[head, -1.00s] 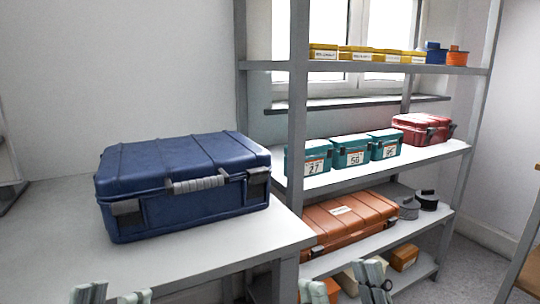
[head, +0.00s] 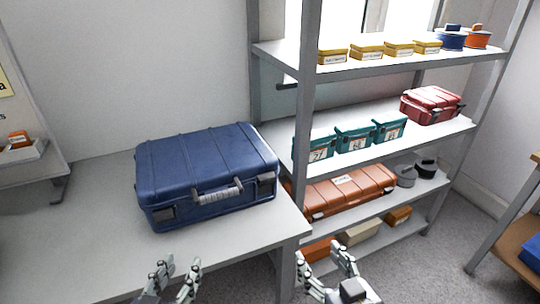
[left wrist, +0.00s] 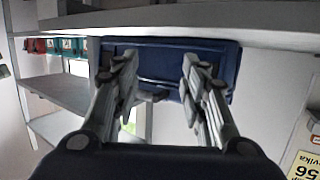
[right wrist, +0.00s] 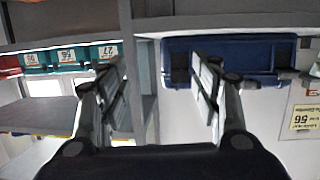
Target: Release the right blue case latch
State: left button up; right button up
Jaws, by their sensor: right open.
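The blue case (head: 205,168) lies closed on the grey table, with a grey handle (head: 218,194) on its front between two latches. My left gripper (head: 182,264) is open and empty in front of the case. My right gripper (head: 326,266) is open and empty, right of the table's front corner and apart from the case. The case also shows upside down in the left wrist view (left wrist: 160,62) and the right wrist view (right wrist: 240,58).
The grey table (head: 90,235) is bare around the case. A shelf rack (head: 300,120) stands at the right with teal cases (head: 355,138), a red case (head: 430,104) and an orange case (head: 345,190). Its upright stands close to the case's right side.

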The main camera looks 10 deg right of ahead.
jog(key=s+d+r+g+h+p, duration=0.1)
jog(key=s+d+g+p, duration=0.1)
jog(key=s+g+p, duration=0.5)
pick_arm(q)
jog(key=s+a+f+g+y+p, duration=0.15)
jog(key=s+a+g+p, duration=0.35)
jog(key=s+g+p, duration=0.5)
jog(key=s+a+f+g+y, duration=0.1)
jog(key=s+f, duration=0.4)
jog(key=f, duration=0.7)
jog(key=s+f+g+y, duration=0.15)
jog(key=s+f, duration=0.35)
jog(key=f, duration=0.8)
pick_arm(e)
jog(key=n+t+y, duration=0.1)
jog(key=t+y, duration=0.1)
jog(key=t, duration=0.3)
send_near(268, 180)
pick_arm(q)
jog(key=s+a+f+g+p, duration=0.1)
jog(key=s+a+f+p, duration=0.1)
jog(key=s+f, duration=1)
jog(key=shift+s+a+h, duration=0.4)
jog(key=shift+s+a, duration=0.15)
jog(key=shift+s, duration=1.15)
pick_arm(e)
jog(key=shift+x, duration=4.4)
jog(key=shift+c, duration=0.3)
jog(key=c, duration=1)
